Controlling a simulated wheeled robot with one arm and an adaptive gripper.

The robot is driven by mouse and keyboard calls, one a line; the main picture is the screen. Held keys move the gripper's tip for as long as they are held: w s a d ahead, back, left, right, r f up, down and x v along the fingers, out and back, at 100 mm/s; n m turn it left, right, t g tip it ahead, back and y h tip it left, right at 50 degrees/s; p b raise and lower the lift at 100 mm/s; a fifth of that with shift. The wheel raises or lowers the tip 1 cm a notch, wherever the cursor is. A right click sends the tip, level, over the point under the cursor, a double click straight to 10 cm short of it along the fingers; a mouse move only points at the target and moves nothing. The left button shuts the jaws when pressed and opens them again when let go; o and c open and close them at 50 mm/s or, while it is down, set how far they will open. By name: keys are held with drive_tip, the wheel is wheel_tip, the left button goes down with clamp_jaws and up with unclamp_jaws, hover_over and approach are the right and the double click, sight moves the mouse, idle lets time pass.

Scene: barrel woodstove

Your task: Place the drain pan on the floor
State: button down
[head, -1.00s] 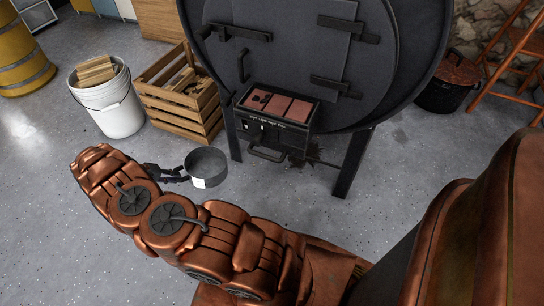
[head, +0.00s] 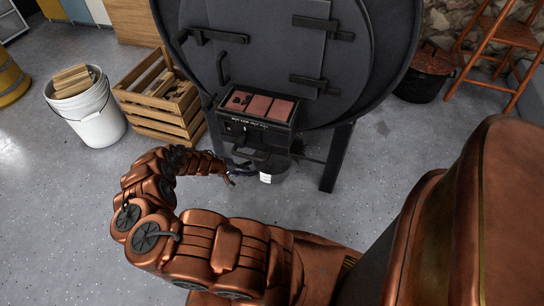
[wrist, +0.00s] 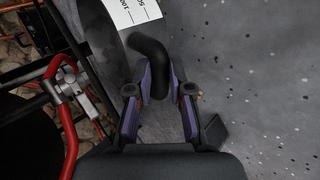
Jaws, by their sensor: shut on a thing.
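The drain pan (head: 279,170) is a grey round pan with a white label, partly hidden under the front of the stove's box in the head view. My gripper (head: 232,174) is at the pan's left side in the head view. In the wrist view my gripper (wrist: 160,85) is shut on the pan's dark curved handle (wrist: 151,55), which sits between the two fingers. The white label (wrist: 137,10) shows at the top of that view. I cannot tell whether the pan's base touches the floor.
A wooden crate (head: 160,98) and white bucket (head: 88,112) stand left. The front floor (head: 330,220) is clear.

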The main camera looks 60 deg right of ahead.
sight(251, 162)
drive_tip(key=d+f+b, duration=0.1)
drive_tip(key=d, duration=0.2)
drive_tip(key=d+f+b, duration=0.2)
drive_tip(key=d, duration=0.1)
drive_tip(key=w+d+f+b, duration=0.1)
drive_tip(key=d+f, duration=0.1)
drive_tip(key=d, duration=0.1)
drive_tip(key=shift+w+d+f+b, duration=0.1)
drive_tip(key=shift+d+f+b, duration=0.1)
drive_tip(key=shift+d+b, duration=0.4)
drive_tip(key=shift+w+d+f+b, duration=0.1)
drive_tip(key=shift+d+f+b, duration=0.45)
drive_tip(key=shift+d, duration=0.3)
drive_tip(key=shift+d+f+b, duration=0.4)
drive_tip(key=shift+d+f, duration=0.25)
drive_tip(key=shift+d, duration=0.2)
drive_tip(key=c, duration=1.1)
unclamp_jaws()
drive_tip(key=shift+o, duration=0.2)
drive_tip(key=shift+w+a+r, duration=0.1)
